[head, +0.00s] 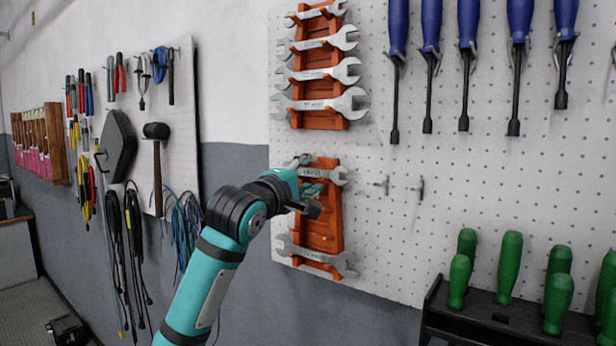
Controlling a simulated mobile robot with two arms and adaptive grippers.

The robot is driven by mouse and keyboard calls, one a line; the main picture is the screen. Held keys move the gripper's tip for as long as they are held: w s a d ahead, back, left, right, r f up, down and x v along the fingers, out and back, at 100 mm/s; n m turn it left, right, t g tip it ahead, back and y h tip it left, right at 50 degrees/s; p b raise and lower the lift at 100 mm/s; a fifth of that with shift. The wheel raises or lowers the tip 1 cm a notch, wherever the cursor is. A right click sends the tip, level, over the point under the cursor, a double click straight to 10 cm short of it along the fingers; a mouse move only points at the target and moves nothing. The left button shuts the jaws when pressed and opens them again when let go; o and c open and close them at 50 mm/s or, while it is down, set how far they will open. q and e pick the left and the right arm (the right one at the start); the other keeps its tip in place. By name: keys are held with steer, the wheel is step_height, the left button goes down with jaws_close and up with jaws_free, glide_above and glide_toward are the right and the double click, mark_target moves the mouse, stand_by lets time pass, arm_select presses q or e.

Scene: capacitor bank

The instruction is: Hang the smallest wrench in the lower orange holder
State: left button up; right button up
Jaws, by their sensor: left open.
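The lower orange holder (322,235) is mounted on the white pegboard. One silver wrench (338,176) lies across its top slot, its left part partly covered by my gripper. A larger silver wrench (312,256) lies across the bottom. My left gripper (308,188) is open in front of the holder's upper part, at the top wrench; I cannot tell whether it touches it. The upper orange holder (318,88) carries several wrenches, with a small one (316,13) at its top. Which wrench is smallest overall is hard to tell. My right gripper is not in view.
Blue-handled screwdrivers (430,25) hang at the upper right. Two small empty pegs (420,188) stick out right of the lower holder. A black rack (490,322) with green handles (509,268) stands at lower right. Another tool board (175,125) hangs at left.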

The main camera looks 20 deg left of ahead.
arm_select(q)
steer(key=shift+s, duration=0.15)
steer(key=v, duration=1.2)
step_height(320, 180, down, 31)
steer(key=s+d+m+g+y, duration=0.1)
steer(key=s+m+g+y, duration=0.15)
steer(key=m+g, duration=0.4)
steer(key=s+f+m+g+y, duration=0.1)
steer(key=s+f+m+g, duration=0.9)
steer(key=s+f, duration=1.7)
steer(key=s+f+m+b, duration=0.1)
steer(key=s+f+b, duration=0.25)
steer(key=f, duration=2.45)
steer(key=s+a+f+g+b, duration=0.1)
steer(key=s+a+f+b, duration=0.1)
steer(key=s+f, duration=1.5)
steer(key=shift+a+f, duration=0.55)
steer(key=shift+f, duration=0.25)
